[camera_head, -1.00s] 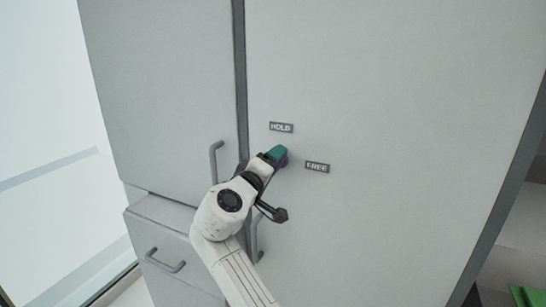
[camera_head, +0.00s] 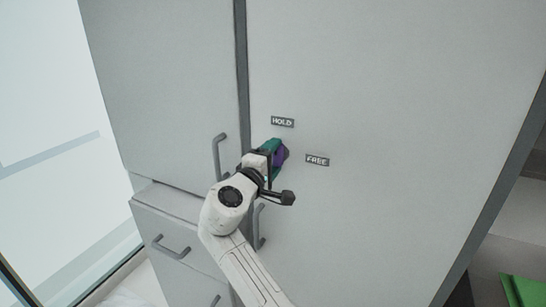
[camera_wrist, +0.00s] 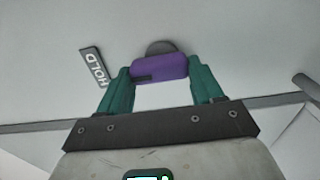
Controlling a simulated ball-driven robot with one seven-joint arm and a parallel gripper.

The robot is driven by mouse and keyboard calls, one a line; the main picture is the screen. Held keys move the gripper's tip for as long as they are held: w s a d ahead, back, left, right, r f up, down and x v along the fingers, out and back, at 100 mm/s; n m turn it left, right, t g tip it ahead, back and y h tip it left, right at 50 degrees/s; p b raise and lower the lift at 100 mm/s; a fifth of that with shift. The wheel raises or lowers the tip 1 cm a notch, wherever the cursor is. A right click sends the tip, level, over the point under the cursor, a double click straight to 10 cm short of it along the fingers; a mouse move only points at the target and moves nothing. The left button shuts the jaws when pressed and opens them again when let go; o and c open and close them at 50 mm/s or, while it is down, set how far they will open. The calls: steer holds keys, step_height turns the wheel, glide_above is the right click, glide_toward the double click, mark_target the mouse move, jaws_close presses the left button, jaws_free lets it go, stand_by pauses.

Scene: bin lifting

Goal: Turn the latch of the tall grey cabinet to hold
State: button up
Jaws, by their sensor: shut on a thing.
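The tall grey cabinet (camera_head: 400,120) fills most of the head view. Its purple latch (camera_head: 280,158) sits on a dark round mount, between the HOLD label (camera_head: 283,122) above and the FREE label (camera_head: 317,160) to the right. My gripper (camera_head: 276,150) is at the latch, partly covering it. In the wrist view the purple latch (camera_wrist: 160,67) lies crosswise between the green fingers of my gripper (camera_wrist: 160,78), which is shut on it. The HOLD label (camera_wrist: 94,67) shows left of the latch there. The FREE label is not in the wrist view.
Grey bar handles (camera_head: 219,157) stand out left of and below my gripper. A lower drawer unit (camera_head: 170,235) is at the left. A green object (camera_head: 523,290) lies at the lower right. The cabinet face right of the labels is clear.

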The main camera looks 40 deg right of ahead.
steer(key=shift+w+a, duration=0.1)
steer(key=shift+a, duration=0.05)
steer(key=o, duration=1.1)
steer(key=shift+c, duration=0.2)
steer(key=b+v, duration=0.3)
steer(key=v, duration=0.7)
steer(key=shift+a, duration=0.3)
steer(key=s+f+m+g+y, duration=0.1)
steer(key=s+f+y, duration=0.5)
steer(key=f, duration=0.8)
steer(key=s+f+m+g+y, duration=0.1)
steer(key=s+f+y, duration=0.3)
steer(key=s+f, duration=0.7)
steer(key=s+a+f+m+g+y, duration=0.1)
steer(key=s+a+f+y, duration=0.2)
steer(key=s+f, duration=0.3)
steer(key=s+a+f+m+g+y+b, duration=0.1)
steer(key=s+a+f+m+g+y, duration=0.1)
steer(key=s+f, duration=0.5)
steer(key=shift+s+a+y, duration=0.85)
steer(key=shift+s+y, duration=0.05)
steer(key=shift+s, duration=0.3)
